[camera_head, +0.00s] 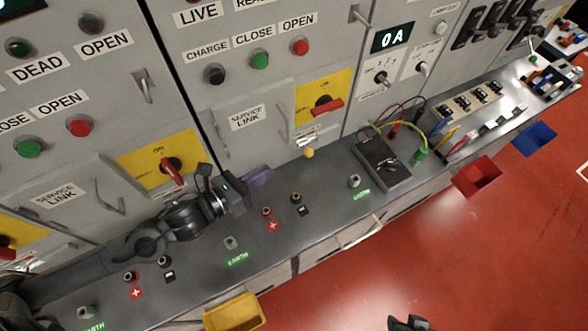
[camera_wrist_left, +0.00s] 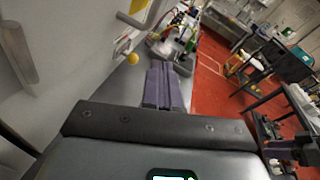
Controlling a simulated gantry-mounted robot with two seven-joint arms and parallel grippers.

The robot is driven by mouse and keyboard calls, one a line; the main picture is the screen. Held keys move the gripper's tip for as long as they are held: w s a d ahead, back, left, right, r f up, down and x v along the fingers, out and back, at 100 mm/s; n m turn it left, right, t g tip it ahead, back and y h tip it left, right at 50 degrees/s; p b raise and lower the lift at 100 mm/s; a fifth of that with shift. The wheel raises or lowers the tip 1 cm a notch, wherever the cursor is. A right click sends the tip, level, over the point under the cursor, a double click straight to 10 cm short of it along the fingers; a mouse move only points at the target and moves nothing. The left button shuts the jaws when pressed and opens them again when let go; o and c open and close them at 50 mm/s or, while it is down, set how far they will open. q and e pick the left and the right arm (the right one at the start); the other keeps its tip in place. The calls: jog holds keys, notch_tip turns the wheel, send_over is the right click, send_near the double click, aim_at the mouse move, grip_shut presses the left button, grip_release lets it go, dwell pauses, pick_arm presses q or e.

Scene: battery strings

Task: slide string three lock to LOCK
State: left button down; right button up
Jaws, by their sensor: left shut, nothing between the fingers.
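A slide lock with a round yellow knob (camera_head: 309,153) sits low on the cabinet front, below a yellow plate with a red rotary handle (camera_head: 328,106). Its small label is too small to read. The knob also shows in the left wrist view (camera_wrist_left: 132,58), ahead and left of the fingers. My left gripper (camera_head: 262,175) has its purple fingers shut together and empty, above the bench and left of the knob, apart from it. The closed fingers also show in the left wrist view (camera_wrist_left: 164,84). My right gripper (camera_head: 408,323) shows partly at the bottom edge, over the floor.
A grey bench (camera_head: 330,195) runs along the cabinet, with red, black and earth terminals below the left gripper. A service link door with a handle (camera_head: 283,125) stands left of the switch. A meter box (camera_head: 382,163) with leads lies to the right. Red (camera_head: 477,176) and yellow (camera_head: 235,312) bins hang in front.

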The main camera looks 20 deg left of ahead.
pick_arm(q)
jog(key=w+a+f+m+b, duration=0.2)
jog(key=a+f+m+b, duration=0.1)
jog(key=f+b, duration=0.6)
jog(key=shift+w+f+g+b, duration=0.15)
jog(key=shift+f+g+b, duration=0.15)
jog(key=shift+b, duration=0.25)
send_near(307, 150)
jog(key=x, duration=0.3)
jog(key=f+x, duration=0.1)
jog(key=x, duration=0.2)
jog(key=shift+d+f, duration=0.1)
jog(key=shift+f, duration=0.15)
jog(key=shift+b, duration=0.3)
